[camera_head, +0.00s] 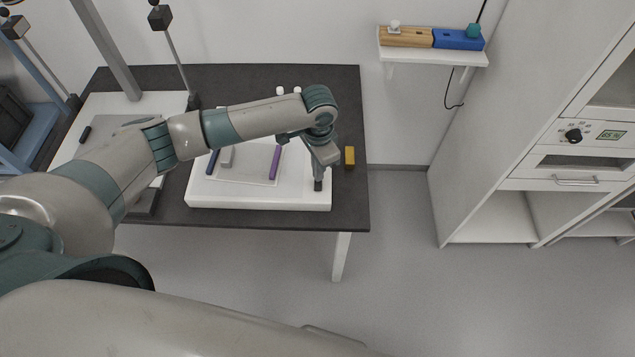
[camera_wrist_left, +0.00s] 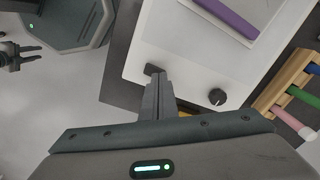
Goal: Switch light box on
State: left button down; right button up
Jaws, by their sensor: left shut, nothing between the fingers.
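The light box (camera_head: 225,198) is a white, flat slab on the dark table, partly hidden by my left arm in the head view. It also shows in the left wrist view (camera_wrist_left: 185,60), with a small dark switch (camera_wrist_left: 151,69) and a round black knob (camera_wrist_left: 217,97) along its edge. My left gripper (camera_head: 318,186) is at the box's right front corner. In the left wrist view its fingers (camera_wrist_left: 158,80) are shut and empty, with the tips right at the switch. I cannot tell whether they touch it. I cannot tell whether the box is lit.
A purple stick (camera_head: 275,162) and a dark blue one (camera_head: 212,162) lie on the box. The left wrist view shows a wooden rack (camera_wrist_left: 286,82) with coloured handles. A dark pronged part (camera_wrist_left: 22,55) is unclear.

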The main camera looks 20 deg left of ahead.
pick_arm(q)
jog(key=shift+f+b, duration=0.3)
jog(key=shift+f, duration=0.55)
dwell(0.6)
jog(key=shift+s+r, duration=0.1)
notch_tip(320, 180, up, 7)
jog(key=p, duration=0.8)
dwell(0.4)
dwell(0.5)
